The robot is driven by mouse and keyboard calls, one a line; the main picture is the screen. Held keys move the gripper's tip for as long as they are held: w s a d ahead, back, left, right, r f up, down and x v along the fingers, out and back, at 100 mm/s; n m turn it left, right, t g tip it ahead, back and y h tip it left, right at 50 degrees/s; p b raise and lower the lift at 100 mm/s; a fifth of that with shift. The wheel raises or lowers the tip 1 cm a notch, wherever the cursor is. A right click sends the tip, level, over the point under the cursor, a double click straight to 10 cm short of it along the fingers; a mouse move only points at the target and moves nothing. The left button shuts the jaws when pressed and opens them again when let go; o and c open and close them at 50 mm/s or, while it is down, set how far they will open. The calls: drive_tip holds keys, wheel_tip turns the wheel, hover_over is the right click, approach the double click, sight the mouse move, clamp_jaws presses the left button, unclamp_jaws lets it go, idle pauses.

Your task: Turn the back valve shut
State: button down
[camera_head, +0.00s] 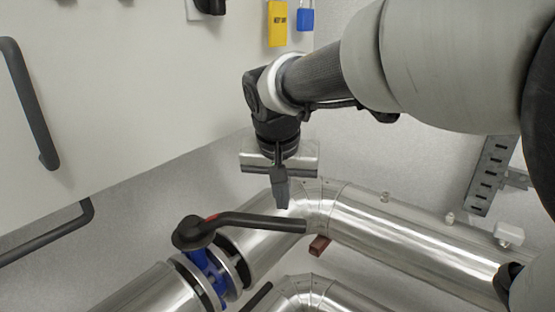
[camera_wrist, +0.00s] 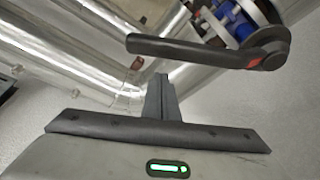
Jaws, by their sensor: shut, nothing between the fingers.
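A valve with a long black lever handle (camera_head: 258,221) and a blue body (camera_head: 212,270) sits on a silver pipe (camera_head: 400,238). The lever points right, roughly along the pipe, from its round hub. My gripper (camera_head: 281,200) is shut and empty, just above the lever's free end in the head view. In the wrist view the shut fingers (camera_wrist: 161,80) show below the lever (camera_wrist: 190,50), near its free end. A gap shows between them there. A second black lever end (camera_head: 258,296) shows low in the head view; its valve is mostly hidden.
A white cabinet panel with black handles (camera_head: 32,105) stands at the left. Yellow (camera_head: 277,24) and blue (camera_head: 305,19) tags hang at the top. A perforated metal bracket (camera_head: 492,175) is on the right wall. A second silver pipe (camera_head: 315,292) runs below the first.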

sight(281, 219)
drive_tip(key=shift+s+a+f, duration=0.1)
drive_tip(key=shift+s+a, duration=0.05)
drive_tip(key=shift+s, duration=1.1)
drive_tip(key=shift+s+a+f+m+h, duration=0.1)
drive_tip(key=shift+s+m+h, duration=0.2)
drive_tip(key=shift+s+m, duration=0.6)
drive_tip(key=s+a+m+h+b, duration=0.1)
drive_tip(key=s+a+m+b, duration=0.1)
drive_tip(key=s, duration=0.5)
drive_tip(key=shift+s+a+m+g, duration=0.3)
drive_tip(key=shift+a+m, duration=0.1)
drive_tip(key=shift+a, duration=0.15)
